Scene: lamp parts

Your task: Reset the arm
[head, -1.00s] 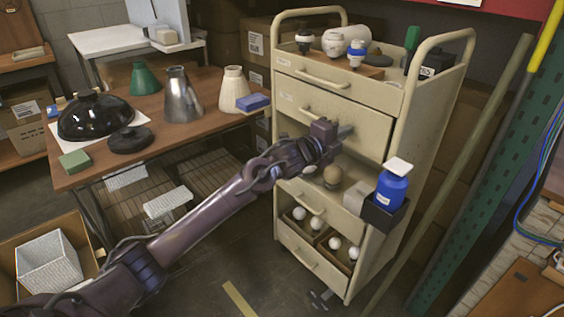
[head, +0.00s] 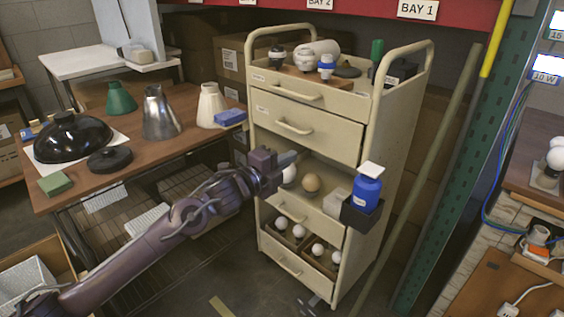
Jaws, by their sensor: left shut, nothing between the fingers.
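My left arm (head: 150,243) reaches in from the lower left. Its gripper (head: 291,157) is shut and empty, at the left side of the cream cart (head: 341,101), just below the second drawer (head: 300,128) and in front of the open shelf's left end. Whether it touches the cart I cannot tell. White and tan bulbs (head: 311,183) on the shelf lie just right of the gripper.
Left, a wooden table (head: 124,169) holds lampshades, a black dome (head: 72,139) and a blue block (head: 230,117). A blue bottle (head: 367,188) sits in a dark holder on the cart's right side. A green rack post (head: 462,158) stands at right.

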